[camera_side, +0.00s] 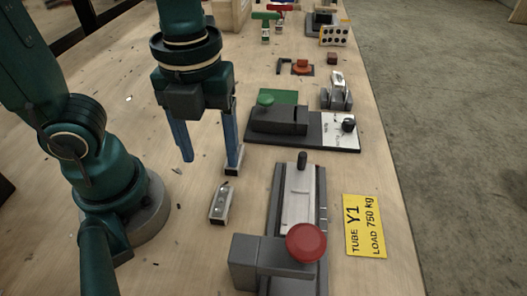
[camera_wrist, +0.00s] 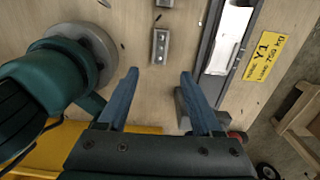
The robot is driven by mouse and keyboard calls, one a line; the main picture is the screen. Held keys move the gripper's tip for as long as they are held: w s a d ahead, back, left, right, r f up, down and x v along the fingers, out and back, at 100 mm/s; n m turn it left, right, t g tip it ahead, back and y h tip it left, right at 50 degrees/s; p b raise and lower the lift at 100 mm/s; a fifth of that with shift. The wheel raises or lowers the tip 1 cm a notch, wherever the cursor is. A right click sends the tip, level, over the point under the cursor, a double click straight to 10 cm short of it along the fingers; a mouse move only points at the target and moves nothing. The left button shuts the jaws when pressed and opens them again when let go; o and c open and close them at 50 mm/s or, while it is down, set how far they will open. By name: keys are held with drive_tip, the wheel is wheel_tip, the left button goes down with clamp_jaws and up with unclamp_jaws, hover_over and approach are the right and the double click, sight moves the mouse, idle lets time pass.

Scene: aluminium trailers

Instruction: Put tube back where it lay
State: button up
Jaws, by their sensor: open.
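A yellow card (camera_side: 365,226) reads "TUBE Y1, LOAD 750 kg". A pale metal bar (camera_side: 298,200) lies along the grey fixture (camera_side: 276,215) to its left; it also shows in the wrist view (camera_wrist: 229,38). A small metal block (camera_side: 218,204) with dark holes lies on the bench left of the fixture, and in the wrist view (camera_wrist: 160,46) it is ahead of the fingertips. A second small block (camera_side: 235,160) is beside the right finger. My gripper (camera_side: 210,154) is open above the bench, with nothing between its fingers (camera_wrist: 160,72). I cannot tell which piece is the tube.
The fixture has a red knob (camera_side: 306,243) at its near end. Behind it stand a dark clamp fixture (camera_side: 290,128) with a green knob, a small metal clamp (camera_side: 337,95) and several T-handled tools. Bare bench lies around the small block, with scattered dark chips.

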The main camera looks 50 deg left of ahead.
drive_tip(key=w+a+r+n+t, duration=0.1)
drive_tip(key=a+n+t, duration=0.1)
drive_tip(key=n, duration=1.1)
drive_tip(key=w+a+r+n+t, duration=0.1)
drive_tip(key=a+n+t, duration=0.2)
drive_tip(key=n, duration=1.1)
drive_tip(key=shift+a+r+t, duration=0.25)
drive_tip(key=shift+r+t, duration=0.05)
drive_tip(key=shift+r, duration=0.05)
